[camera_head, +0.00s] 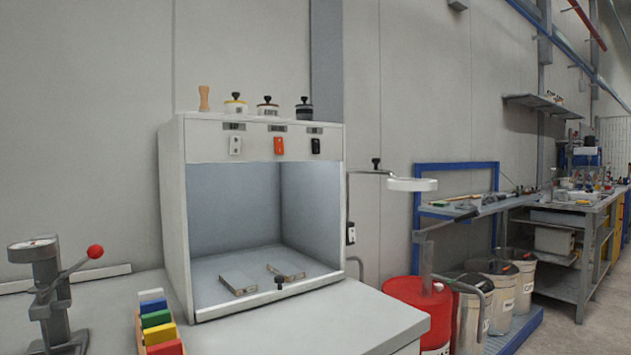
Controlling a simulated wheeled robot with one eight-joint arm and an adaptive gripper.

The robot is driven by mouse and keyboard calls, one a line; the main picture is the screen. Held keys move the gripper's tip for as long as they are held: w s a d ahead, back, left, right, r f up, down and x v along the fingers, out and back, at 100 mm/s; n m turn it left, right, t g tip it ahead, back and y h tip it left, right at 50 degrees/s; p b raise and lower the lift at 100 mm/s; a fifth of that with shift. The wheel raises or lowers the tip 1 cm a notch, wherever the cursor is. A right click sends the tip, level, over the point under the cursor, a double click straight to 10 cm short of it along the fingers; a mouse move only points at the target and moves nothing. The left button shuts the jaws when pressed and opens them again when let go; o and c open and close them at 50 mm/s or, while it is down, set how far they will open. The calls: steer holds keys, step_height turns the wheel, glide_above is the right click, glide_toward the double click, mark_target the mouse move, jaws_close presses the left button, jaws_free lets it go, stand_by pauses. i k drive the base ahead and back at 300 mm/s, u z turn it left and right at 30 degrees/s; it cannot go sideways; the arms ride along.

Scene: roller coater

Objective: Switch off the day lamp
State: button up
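A white light booth (174,215) with an open front stands on the grey bench. Its top front panel carries three rocker switches: a white one (235,145) at left, an orange-red one (279,145) in the middle and a black one (315,146) at right. A small dark label sits above each, too small to read surely, so I cannot tell by text which is the day lamp's. The rocker positions are also too small to tell. The lamps inside are hidden behind the panel; the booth interior looks evenly lit, bluish grey. My gripper is not in view.
Two small flat panels (238,283) lie inside the booth. Several lidded pots (268,106) stand on top. A lever device with a red knob (95,251) and a rack of coloured blocks (158,330) stand at left. A ring lamp (412,184) reaches out at right. The space before the switches is clear.

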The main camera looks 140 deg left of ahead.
mark_target(235, 141)
steer(key=u, duration=5.25)
steer(key=k, duration=0.4)
steer(key=z, duration=0.8)
steer(key=i, duration=0.8)
steer(key=z, duration=0.05)
